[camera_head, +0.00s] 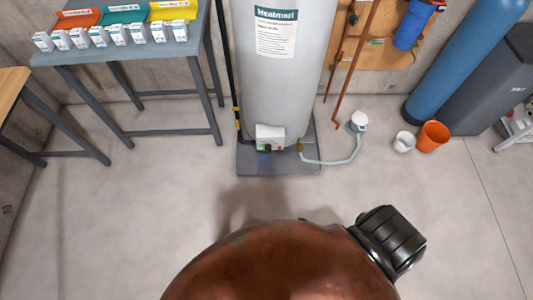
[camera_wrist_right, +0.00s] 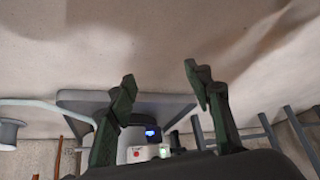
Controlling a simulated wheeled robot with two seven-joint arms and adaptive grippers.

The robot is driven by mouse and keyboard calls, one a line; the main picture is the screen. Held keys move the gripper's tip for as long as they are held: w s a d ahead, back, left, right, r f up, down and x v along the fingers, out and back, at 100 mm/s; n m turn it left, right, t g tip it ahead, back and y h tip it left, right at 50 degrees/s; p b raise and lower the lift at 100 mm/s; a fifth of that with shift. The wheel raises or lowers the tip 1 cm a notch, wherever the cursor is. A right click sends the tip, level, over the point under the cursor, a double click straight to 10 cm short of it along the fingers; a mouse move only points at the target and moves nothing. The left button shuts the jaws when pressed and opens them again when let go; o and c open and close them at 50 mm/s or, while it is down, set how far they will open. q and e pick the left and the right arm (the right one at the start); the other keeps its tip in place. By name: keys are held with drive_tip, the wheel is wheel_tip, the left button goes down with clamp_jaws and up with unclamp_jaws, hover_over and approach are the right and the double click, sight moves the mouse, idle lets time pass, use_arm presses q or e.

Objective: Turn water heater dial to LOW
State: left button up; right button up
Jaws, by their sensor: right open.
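The water heater (camera_head: 285,85) is a tall grey cylinder standing on a dark square base. Its white control box (camera_head: 270,137) sits low on the front, with a small green light at its lower edge. In the right wrist view the picture is turned over, and the control box (camera_wrist_right: 138,145) shows a red spot, a blue lit patch and a green light. The dial and its setting are too small to tell. My right gripper (camera_wrist_right: 160,78) is open and empty, with the control box apart from it, beyond and between its fingers. My left gripper is not in view.
A grey table (camera_head: 128,52) with several small boxes and coloured bins stands at the left. An orange bucket (camera_head: 433,136) stands at the right. The floor before the heater is clear.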

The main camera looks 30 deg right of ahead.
drive_tip(key=w+f+m+t+b, duration=0.15)
drive_tip(key=w+t+b, duration=0.3)
drive_tip(key=w, duration=0.95)
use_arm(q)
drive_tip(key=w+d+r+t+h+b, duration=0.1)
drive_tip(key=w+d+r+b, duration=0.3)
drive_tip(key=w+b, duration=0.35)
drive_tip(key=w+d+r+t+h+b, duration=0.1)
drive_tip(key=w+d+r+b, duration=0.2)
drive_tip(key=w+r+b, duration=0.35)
use_arm(e)
drive_tip(key=m+t+h+b, duration=0.1)
drive_tip(key=m+t+h, duration=0.3)
drive_tip(key=m+h, duration=0.45)
approach(268, 148)
drive_tip(key=f+n+h, duration=0.1)
drive_tip(key=f+n, duration=0.1)
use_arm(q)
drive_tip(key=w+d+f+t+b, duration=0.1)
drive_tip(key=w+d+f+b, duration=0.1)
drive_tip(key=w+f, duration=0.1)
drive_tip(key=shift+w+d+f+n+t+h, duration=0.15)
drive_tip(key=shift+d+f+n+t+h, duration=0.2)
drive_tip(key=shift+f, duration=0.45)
use_arm(e)
drive_tip(key=x, duration=0.7)
drive_tip(key=shift+w+r, duration=0.2)
drive_tip(key=shift+r, duration=0.2)
drive_tip(key=shift+c, duration=0.2)
drive_tip(key=c, duration=1.1)
